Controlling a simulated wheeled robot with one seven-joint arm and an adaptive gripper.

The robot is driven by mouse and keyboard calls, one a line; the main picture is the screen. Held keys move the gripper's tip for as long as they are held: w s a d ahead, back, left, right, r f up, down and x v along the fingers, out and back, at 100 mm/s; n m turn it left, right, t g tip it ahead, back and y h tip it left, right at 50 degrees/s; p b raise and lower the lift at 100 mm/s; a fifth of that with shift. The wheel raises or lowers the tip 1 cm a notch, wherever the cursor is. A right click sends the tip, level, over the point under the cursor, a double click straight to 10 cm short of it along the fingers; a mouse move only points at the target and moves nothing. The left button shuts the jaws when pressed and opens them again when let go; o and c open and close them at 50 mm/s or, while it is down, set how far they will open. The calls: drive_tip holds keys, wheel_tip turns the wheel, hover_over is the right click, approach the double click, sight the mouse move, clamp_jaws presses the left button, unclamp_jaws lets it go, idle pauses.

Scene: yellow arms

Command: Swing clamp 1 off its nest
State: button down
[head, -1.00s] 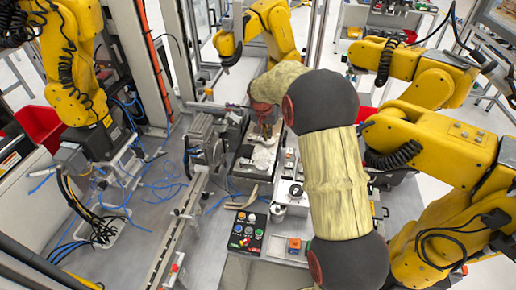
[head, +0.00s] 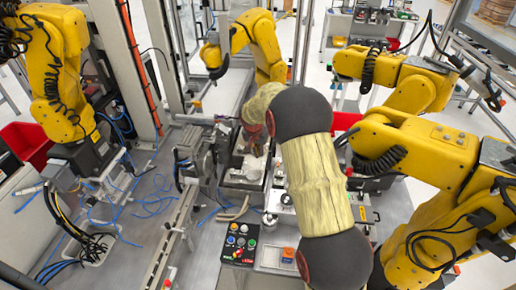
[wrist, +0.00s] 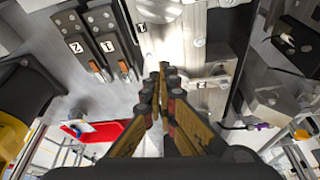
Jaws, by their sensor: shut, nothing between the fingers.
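My gripper (wrist: 163,78) is shut and empty in the wrist view, its two fingers touching at the tips. Two dark plates with pale number tags stand side by side at the upper left of that view. One is marked 1 (wrist: 108,38) and the other 2 (wrist: 78,42); each has a copper-coloured piece at its lower end. The fingers are beside plate 1 in the picture, apart from it. In the head view my gripper (head: 256,148) hangs over a long dark tray with pale parts (head: 250,172). Clamp 1 cannot be made out there.
A button panel (head: 239,243) stands at the front of the bench. A metal rail (head: 178,235) runs left of the tray. Yellow arms stand at left (head: 60,75), back (head: 262,45) and right (head: 415,140). A red bin (wrist: 92,130) shows in the wrist view.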

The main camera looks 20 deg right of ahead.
sight(245, 174)
drive_tip(key=x, duration=0.4)
drive_tip(key=shift+s+a, duration=0.1)
drive_tip(key=shift+a, duration=0.05)
drive_tip(key=shift+s+a, duration=1.1)
drive_tip(key=shift+s, duration=0.1)
drive_tip(key=shift+s+a+f, duration=0.1)
drive_tip(key=shift+a+f, duration=0.05)
drive_tip(key=shift+s, duration=0.2)
drive_tip(key=shift+s+a+m+b, duration=0.1)
drive_tip(key=shift+s+m+b, duration=0.1)
drive_tip(key=shift+m+b, duration=0.3)
